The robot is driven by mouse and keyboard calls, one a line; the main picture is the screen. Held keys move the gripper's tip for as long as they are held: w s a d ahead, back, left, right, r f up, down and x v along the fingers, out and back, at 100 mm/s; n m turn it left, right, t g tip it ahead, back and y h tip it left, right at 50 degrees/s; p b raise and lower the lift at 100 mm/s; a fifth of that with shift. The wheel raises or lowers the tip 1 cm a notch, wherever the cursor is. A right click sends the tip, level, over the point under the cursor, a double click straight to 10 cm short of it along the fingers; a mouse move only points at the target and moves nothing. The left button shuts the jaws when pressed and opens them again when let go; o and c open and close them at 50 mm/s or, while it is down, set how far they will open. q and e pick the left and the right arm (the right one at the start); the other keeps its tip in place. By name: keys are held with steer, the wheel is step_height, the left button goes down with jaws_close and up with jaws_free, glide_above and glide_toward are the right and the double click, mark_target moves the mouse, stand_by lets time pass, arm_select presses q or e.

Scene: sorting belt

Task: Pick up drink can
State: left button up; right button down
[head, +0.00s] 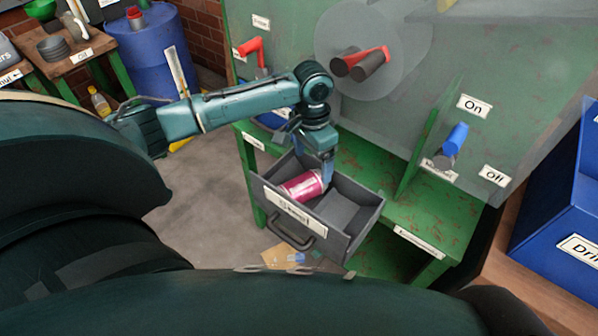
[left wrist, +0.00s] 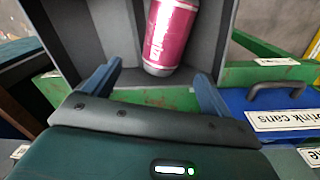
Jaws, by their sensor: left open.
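The drink can (head: 302,186) is pink-red with a pale end and lies on its side in the open grey drawer labelled "Steel" (head: 358,222). In the left wrist view the can (left wrist: 172,36) lies ahead of the fingers, on the drawer floor. My left gripper (head: 327,172) reaches down into the drawer beside the can's right end. In the left wrist view my left gripper (left wrist: 158,82) is open, its fingers wide apart with nothing held between them. My right gripper is not in view.
The drawer juts out from a green bench (head: 440,222) under a green panel with red and blue levers. A blue "Drink cans" drawer (left wrist: 285,103) is beside it in the left wrist view. A blue bin (head: 560,215) stands at the right. Scraps lie on the floor below.

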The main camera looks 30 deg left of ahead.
mark_target(312, 175)
arm_select(q)
step_height(312, 175, down, 8)
steer(key=shift+w+r+b, duration=0.15)
steer(key=shift+b, duration=0.2)
steer(key=c, duration=1)
